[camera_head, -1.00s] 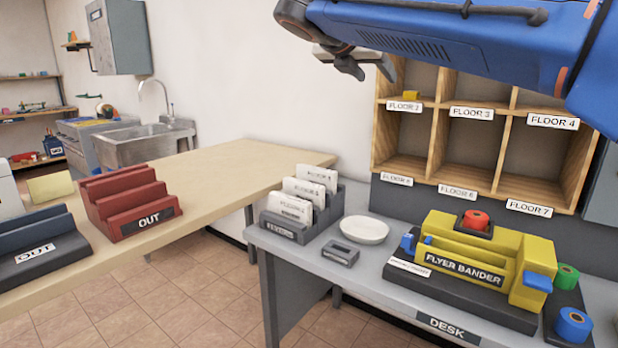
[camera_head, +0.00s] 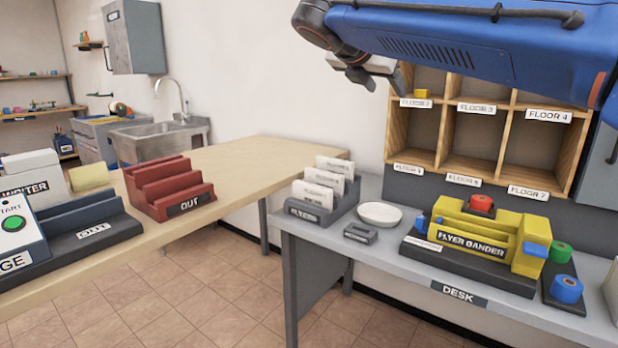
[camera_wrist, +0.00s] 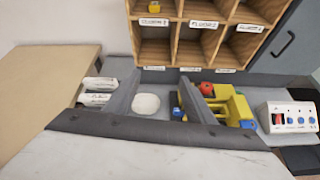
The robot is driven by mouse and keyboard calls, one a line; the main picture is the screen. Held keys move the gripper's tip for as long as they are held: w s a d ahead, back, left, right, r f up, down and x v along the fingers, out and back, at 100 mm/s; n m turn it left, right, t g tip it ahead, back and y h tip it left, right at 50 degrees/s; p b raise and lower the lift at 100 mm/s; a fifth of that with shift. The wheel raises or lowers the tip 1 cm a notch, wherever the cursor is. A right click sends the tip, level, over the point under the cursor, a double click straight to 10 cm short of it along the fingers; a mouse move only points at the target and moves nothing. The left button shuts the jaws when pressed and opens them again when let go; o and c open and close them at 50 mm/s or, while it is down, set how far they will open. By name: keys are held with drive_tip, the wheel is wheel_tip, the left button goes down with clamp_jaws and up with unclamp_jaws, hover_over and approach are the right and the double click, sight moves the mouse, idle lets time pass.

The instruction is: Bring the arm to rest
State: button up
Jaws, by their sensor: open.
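My blue arm reaches across the top right of the head view, raised above the desk. My gripper (camera_head: 362,78) hangs at its left end, in front of the wall and left of the wooden pigeonholes. In the wrist view my gripper (camera_wrist: 162,84) shows two grey fingers spread apart. Nothing is held between them; the white dish and desk show through the gap from beyond. The gripper appears clear of the furniture.
The grey desk (camera_head: 400,255) carries a flyer holder (camera_head: 318,205), a white dish (camera_head: 380,214) and the yellow flyer bander (camera_head: 475,240). Pigeonholes (camera_head: 436,160) stand behind. A beige counter (camera_head: 255,165) with red OUT tray (camera_head: 168,190) is left. Tiled floor (camera_head: 215,290) is open.

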drive_tip(key=s+d+f+m+g+y, duration=0.2)
drive_tip(key=s+d+f+m, duration=0.5)
drive_tip(key=f, duration=0.4)
drive_tip(key=s+d+f+m+g+y, duration=0.2)
drive_tip(key=s+d+f+m, duration=0.5)
drive_tip(key=f, duration=0.5)
drive_tip(key=s+a+f+m+g+y, duration=0.1)
drive_tip(key=s+f+m+y, duration=0.2)
drive_tip(key=s+f+m, duration=1)
drive_tip(key=s+f, duration=0.4)
drive_tip(key=f, duration=0.3)
drive_tip(key=shift+f+g+y, duration=0.2)
drive_tip(key=shift+g+y, duration=0.1)
drive_tip(key=shift+s, duration=0.1)
